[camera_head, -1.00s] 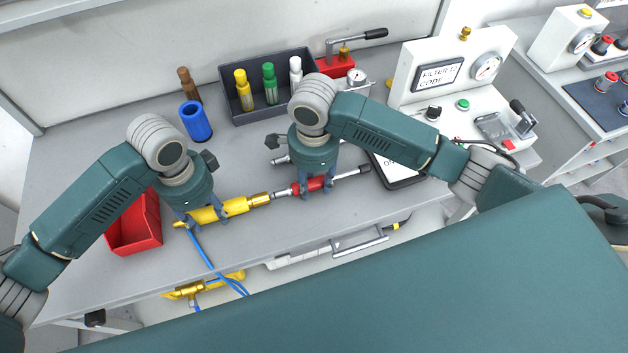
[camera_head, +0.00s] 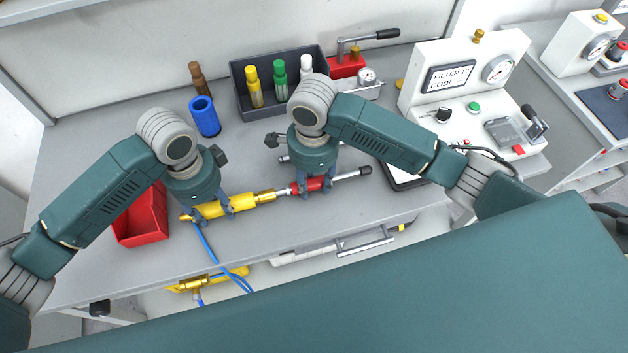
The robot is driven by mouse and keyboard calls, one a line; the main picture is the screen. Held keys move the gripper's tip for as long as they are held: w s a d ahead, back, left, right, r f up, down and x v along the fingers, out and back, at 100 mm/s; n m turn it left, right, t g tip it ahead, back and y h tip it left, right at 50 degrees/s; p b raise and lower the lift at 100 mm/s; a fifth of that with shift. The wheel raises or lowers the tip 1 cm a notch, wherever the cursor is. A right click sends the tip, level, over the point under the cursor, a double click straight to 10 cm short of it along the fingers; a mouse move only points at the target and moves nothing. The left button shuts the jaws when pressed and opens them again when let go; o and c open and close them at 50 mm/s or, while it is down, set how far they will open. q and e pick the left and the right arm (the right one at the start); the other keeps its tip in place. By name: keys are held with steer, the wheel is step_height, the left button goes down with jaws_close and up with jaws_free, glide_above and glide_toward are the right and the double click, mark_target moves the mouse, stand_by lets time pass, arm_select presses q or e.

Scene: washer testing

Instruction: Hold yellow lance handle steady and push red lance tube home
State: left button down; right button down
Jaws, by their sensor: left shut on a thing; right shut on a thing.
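The yellow lance handle (camera_head: 243,202) lies near the front edge of the grey bench, with a brass collar at its right end and a blue hose at its left. My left gripper (camera_head: 213,212) is shut on it. The red lance tube (camera_head: 312,184) lies in line to its right, with a silver tip toward the handle and a dark nozzle at its far right. My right gripper (camera_head: 316,190) is shut on its red part. The silver tip meets the brass collar; how deep it sits inside I cannot tell.
A red bin (camera_head: 141,222) stands left of my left gripper. Behind are a blue cup (camera_head: 204,117), a brown bottle (camera_head: 197,78) and a dark tray (camera_head: 284,110) with yellow, green and white bottles. A white gauge box (camera_head: 463,68) stands right. Front bench edge is close.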

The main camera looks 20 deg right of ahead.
steer(key=shift+a, duration=0.15)
steer(key=shift+a, duration=0.75)
steer(key=shift+a, duration=0.3)
steer(key=c, duration=1.1)
jaws_free()
steer(key=shift+d, duration=0.1)
arm_select(q)
steer(key=c, duration=0.9)
jaws_free()
arm_select(e)
step_height(320, 180, up, 12)
